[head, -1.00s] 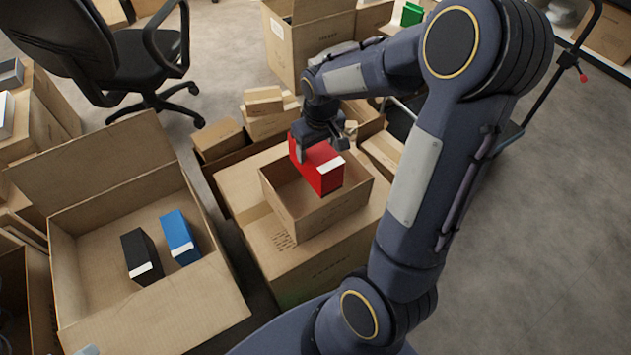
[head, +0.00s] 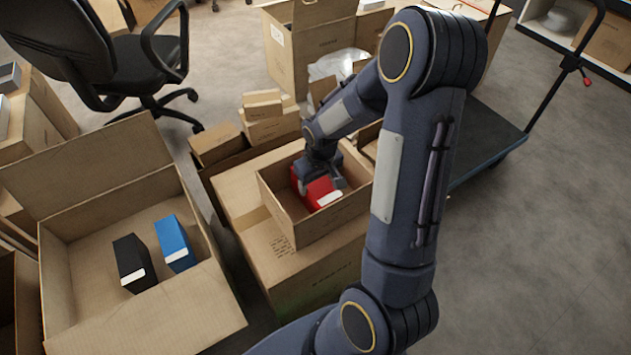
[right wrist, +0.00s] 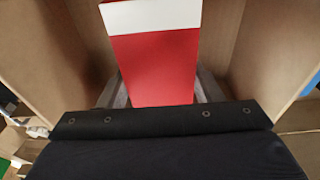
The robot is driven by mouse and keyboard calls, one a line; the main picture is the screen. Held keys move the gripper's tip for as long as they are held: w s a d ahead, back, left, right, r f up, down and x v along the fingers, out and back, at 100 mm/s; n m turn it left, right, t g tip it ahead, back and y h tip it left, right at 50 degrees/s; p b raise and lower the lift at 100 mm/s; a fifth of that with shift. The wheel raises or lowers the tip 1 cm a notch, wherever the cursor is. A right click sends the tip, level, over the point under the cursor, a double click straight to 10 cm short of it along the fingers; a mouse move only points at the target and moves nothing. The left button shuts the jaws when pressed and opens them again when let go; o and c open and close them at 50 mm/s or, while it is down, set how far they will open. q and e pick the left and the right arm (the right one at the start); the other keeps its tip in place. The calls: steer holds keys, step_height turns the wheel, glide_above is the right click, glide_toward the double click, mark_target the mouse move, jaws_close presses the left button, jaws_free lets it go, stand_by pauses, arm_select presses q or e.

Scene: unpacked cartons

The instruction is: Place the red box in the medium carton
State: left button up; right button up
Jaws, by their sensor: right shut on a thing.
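The red box (head: 318,191) has a white end and is inside the medium carton (head: 318,228), an open-topped carton standing on a larger closed carton. My right gripper (head: 322,180) reaches down into that carton and is shut on the red box. In the right wrist view the red box (right wrist: 155,65) lies between the two grey fingers, with cardboard walls on both sides. I cannot tell whether the box touches the carton floor. My left gripper is not in view.
A large open carton (head: 75,300) at the left holds a black box (head: 131,262) and a blue box (head: 174,243). Small closed cartons (head: 268,118) are stacked behind the medium carton. An office chair (head: 110,60) stands at the back left. A dark cart (head: 490,135) is at the right.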

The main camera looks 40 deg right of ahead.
steer(key=shift+f, duration=0.15)
steer(key=o, duration=1.3)
step_height(320, 180, up, 12)
steer(key=s+p, duration=0.2)
steer(key=p, duration=0.2)
steer(key=s+a+r+t+y, duration=0.2)
steer(key=s+a+r, duration=0.3)
steer(key=s+a, duration=0.2)
steer(key=s+a+r+t+y, duration=0.1)
steer(key=s+a+r+y, duration=0.1)
steer(key=s+a+r, duration=0.3)
steer(key=s+a, duration=0.1)
steer(key=s, duration=0.2)
steer(key=shift+s+a+m+t, duration=0.3)
steer(key=shift+a+t, duration=0.1)
